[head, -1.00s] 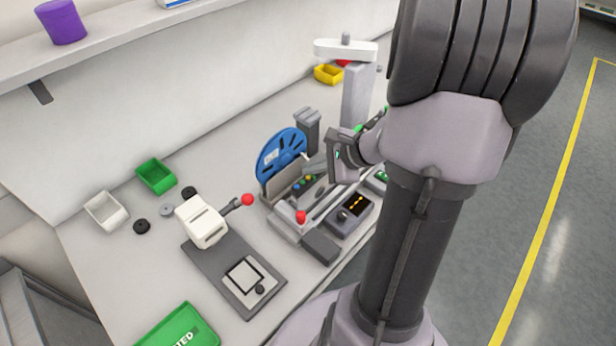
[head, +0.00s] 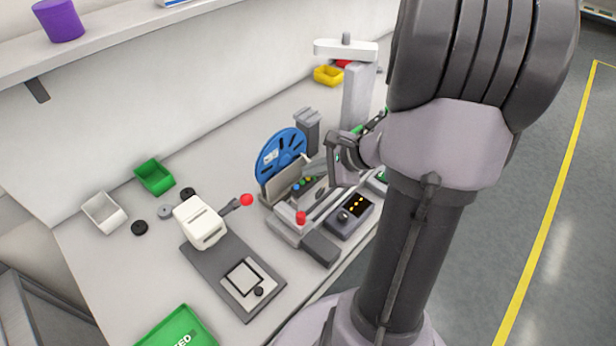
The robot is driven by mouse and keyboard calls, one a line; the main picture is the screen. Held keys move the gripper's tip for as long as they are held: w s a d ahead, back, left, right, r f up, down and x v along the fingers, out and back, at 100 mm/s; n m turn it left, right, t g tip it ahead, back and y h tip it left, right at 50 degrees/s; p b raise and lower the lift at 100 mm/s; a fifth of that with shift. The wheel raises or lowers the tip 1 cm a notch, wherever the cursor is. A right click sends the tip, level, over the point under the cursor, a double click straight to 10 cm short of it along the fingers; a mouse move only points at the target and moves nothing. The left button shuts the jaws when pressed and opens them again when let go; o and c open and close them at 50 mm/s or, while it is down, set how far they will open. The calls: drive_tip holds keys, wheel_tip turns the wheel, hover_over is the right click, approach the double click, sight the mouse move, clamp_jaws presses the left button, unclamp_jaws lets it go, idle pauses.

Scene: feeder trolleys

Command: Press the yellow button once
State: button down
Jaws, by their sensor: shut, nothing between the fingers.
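The yellow button (head: 309,179) is a tiny dot in a short row with a blue and a green one, on the grey machine beside the blue reel (head: 281,155). My gripper (head: 326,172) is shut and empty. It reaches in from the right, over the machine close to the button row. Its fingertips are small and partly lost against the grey parts, so I cannot tell whether they touch anything. My own arm fills the right of the head view and hides part of the bench.
A white press with a red-tipped lever (head: 246,200) is at left. A grey post (head: 356,95) rises behind. Green bins (head: 155,177) lie further left.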

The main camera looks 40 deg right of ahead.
sight(312, 181)
drive_tip(key=shift+r+p, duration=0.45)
drive_tip(key=shift+r, duration=0.25)
wheel_tip(312, 181, up, 5)
drive_tip(key=p, duration=0.3)
drive_tip(key=shift+p, duration=0.4)
idle(0.4)
